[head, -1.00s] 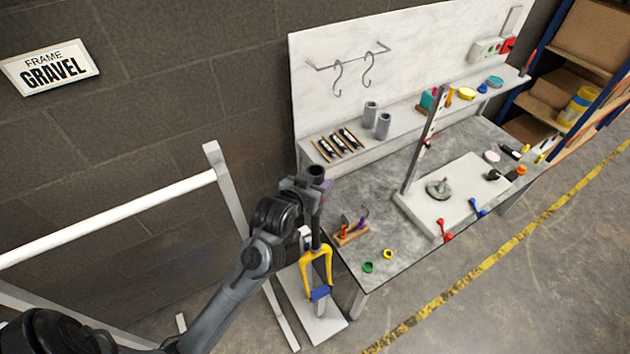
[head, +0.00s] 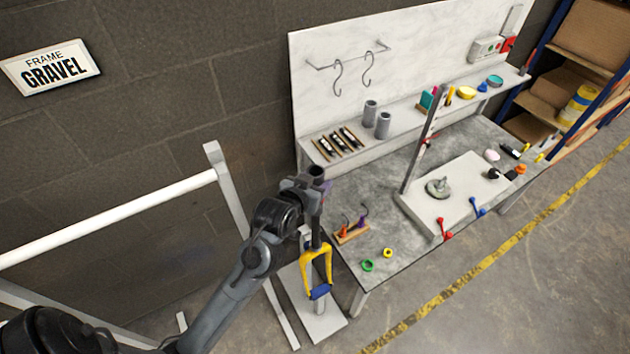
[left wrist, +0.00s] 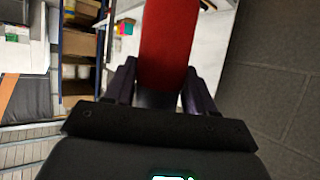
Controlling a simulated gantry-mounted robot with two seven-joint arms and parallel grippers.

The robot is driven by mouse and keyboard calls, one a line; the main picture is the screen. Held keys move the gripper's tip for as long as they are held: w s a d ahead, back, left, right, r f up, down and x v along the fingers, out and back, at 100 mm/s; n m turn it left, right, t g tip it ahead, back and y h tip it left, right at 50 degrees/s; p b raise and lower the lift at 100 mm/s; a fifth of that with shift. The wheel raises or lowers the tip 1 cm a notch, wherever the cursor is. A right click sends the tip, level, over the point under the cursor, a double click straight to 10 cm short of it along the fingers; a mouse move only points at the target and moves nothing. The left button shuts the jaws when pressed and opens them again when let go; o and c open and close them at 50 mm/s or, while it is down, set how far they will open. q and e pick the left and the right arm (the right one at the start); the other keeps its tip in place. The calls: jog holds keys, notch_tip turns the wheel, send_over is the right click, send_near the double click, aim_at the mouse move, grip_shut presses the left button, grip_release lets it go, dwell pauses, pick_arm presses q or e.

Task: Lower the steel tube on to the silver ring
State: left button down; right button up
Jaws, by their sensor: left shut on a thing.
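A yellow fork (head: 328,262) stands upright on a stand with a white base (head: 318,328), beside the bench's near left corner. A dark shaft, apparently the steel tube (head: 316,238), rises in line above the fork's crown. My left gripper (head: 322,193) is shut at its upper part, above the fork. In the left wrist view, a red rounded surface (left wrist: 167,45) fills the space between and beyond my two fingers (left wrist: 158,92). The silver ring cannot be made out; the crown is small and partly covered. My right gripper is not in view.
The grey bench (head: 400,255) carries a hook block (head: 350,236), a green ring (head: 367,265) and a yellow ring (head: 387,253). Two grey cylinders (head: 383,125) stand on the rear shelf. A white rail frame (head: 110,220) is at left.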

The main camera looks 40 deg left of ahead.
pick_arm(q)
notch_tip(320, 180, down, 5)
jog(key=shift+f+b, duration=0.1)
jog(key=shift+b, duration=0.85)
dwell(0.6)
jog(key=shift+f, duration=0.2)
jog(key=shift+f+b, duration=1)
jog(key=shift+f, duration=1.9)
